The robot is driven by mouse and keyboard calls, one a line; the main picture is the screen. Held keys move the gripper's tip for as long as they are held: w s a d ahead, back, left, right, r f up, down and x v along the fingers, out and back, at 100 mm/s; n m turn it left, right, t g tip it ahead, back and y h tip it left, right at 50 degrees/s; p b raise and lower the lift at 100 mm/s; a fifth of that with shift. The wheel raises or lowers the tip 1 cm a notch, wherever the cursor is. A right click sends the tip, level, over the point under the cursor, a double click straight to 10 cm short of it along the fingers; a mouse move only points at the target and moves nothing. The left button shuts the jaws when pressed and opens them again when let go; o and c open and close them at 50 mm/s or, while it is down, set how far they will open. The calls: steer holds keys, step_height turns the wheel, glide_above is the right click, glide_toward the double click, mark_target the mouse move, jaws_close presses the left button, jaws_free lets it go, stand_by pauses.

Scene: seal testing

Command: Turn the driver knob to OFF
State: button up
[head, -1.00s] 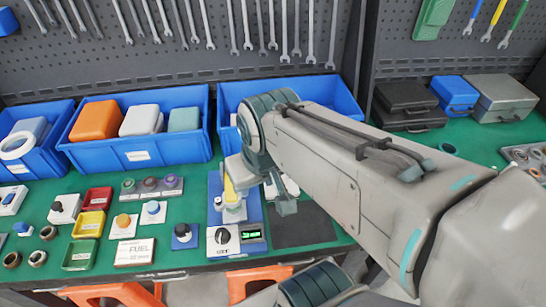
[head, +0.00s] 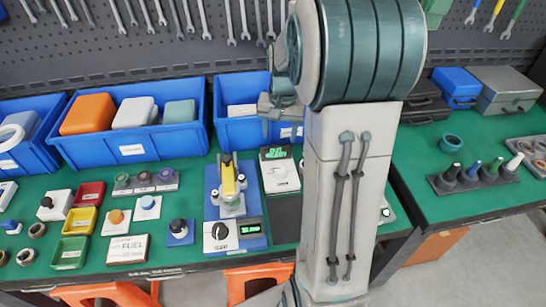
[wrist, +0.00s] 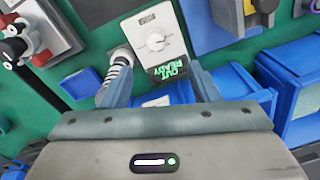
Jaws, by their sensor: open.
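A white control unit (head: 280,178) with a small round knob (head: 281,170) and a green-lettered display (head: 274,153) stands on the green bench, left of my arm. In the wrist view its knob (wrist: 155,41) lies beyond my fingertips, and the display reads "OUT READY" upside down. The knob's scale is too small to read. A second knob, black (head: 221,231), is on a white unit beside a green readout (head: 250,229). I cannot tell from labels which is the driver. My gripper (wrist: 160,82) is open and empty, apart from the knob. The head view shows it partly, behind my arm.
A blue fixture board (head: 212,190) with a yellow-handled clamp (head: 229,182) stands left of the control unit. Blue bins (head: 140,151) line the back. A dark mat (head: 287,229) lies in front of the unit. A ribbed black-and-white part (wrist: 121,58) is near my left fingertip.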

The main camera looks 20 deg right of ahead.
mark_target(281, 168)
steer(key=shift+m, duration=0.4)
steer(key=f, duration=0.5)
steer(key=w+d+f, duration=0.1)
steer(key=f, duration=0.4)
steer(key=f+p, duration=0.1)
steer(key=f, duration=0.5)
steer(key=shift+w+d+f, duration=0.1)
steer(key=shift+w+d, duration=0.2)
steer(key=shift+w, duration=0.1)
steer(key=c, duration=1)
